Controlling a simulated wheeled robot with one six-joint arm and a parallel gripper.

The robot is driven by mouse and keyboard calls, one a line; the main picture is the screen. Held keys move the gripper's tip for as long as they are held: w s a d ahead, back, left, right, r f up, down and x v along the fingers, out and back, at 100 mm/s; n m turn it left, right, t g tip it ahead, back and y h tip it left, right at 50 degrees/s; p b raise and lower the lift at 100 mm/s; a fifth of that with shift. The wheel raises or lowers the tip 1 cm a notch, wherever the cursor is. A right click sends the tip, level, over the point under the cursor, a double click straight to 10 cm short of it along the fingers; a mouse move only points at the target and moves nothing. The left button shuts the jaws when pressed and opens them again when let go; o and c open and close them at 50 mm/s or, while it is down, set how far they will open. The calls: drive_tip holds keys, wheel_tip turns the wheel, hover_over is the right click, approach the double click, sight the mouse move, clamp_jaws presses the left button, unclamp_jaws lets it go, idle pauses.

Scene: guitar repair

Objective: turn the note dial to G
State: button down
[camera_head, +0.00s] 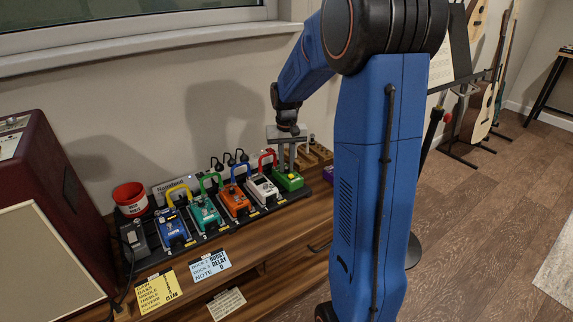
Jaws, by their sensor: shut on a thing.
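My gripper (287,167) points down from my blue arm onto a small green box (289,181) at the right end of the pedal row. Its fingers are shut on a small part at the top of this box, which appears to be the note dial. The fingers hide the dial, so the letter it points to cannot be read. A light-blue card (209,265) on the front of the bench has a line starting with NOTE; its letter is too small to read surely.
Blue (173,228), teal (205,215), orange (236,202) and white (262,190) pedals with coloured handles stand left of the green box. A red tub (130,197) and amplifier (50,165) are farther left.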

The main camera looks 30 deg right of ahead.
sight(286, 169)
drive_tip(key=shift+m, duration=1.9)
drive_tip(key=c, duration=1.7)
unclamp_jaws()
drive_tip(key=shift+o, duration=0.2)
drive_tip(key=shift+r, duration=0.1)
wheel_tip(286, 169, up, 17)
drive_tip(key=shift+r, duration=0.1)
